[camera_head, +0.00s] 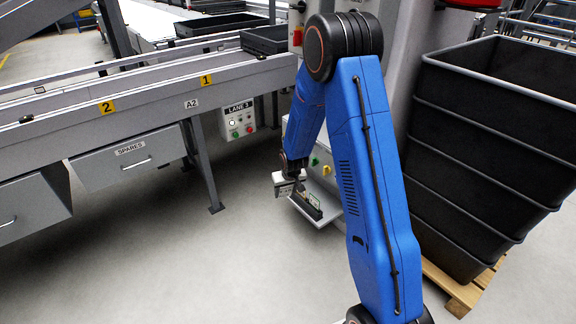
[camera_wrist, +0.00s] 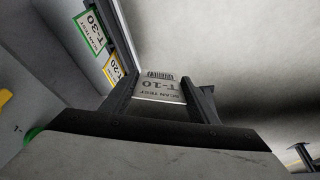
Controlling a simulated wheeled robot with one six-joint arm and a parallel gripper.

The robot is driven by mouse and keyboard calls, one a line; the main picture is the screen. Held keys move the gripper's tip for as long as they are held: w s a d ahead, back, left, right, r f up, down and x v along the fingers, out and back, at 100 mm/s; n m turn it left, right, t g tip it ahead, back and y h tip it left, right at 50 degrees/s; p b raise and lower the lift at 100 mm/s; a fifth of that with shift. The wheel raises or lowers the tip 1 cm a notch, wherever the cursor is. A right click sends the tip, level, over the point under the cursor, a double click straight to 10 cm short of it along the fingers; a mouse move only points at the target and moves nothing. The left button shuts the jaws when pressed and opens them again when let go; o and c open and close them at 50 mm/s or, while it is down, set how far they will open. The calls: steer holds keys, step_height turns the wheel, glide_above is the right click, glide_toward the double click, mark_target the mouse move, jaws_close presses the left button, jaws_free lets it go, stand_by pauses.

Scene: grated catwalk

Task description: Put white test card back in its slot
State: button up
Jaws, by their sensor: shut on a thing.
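The white test card (camera_wrist: 160,90), printed "SCAN TEST T-10" with a barcode, is between the two dark fingers of my gripper (camera_wrist: 162,80) in the wrist view. My gripper is shut on it. The green-edged T-30 card (camera_wrist: 90,32) and the yellow-edged T-20 card (camera_wrist: 113,70) stand in a row at the left of the wrist view, apart from the white card. In the head view my gripper is beside a small card holder (camera_head: 306,207) on the grey cabinet. The white card cannot be made out there, and no empty slot shows clearly.
Stacked black crates (camera_head: 480,150) on a wooden pallet (camera_head: 466,290) are at the right. A conveyor (camera_head: 150,95) with a spares drawer (camera_head: 130,155) is at the left. The floor in front is clear.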

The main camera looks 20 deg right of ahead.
steer(key=shift+s+a+r, duration=0.15)
steer(key=shift+r, duration=0.1)
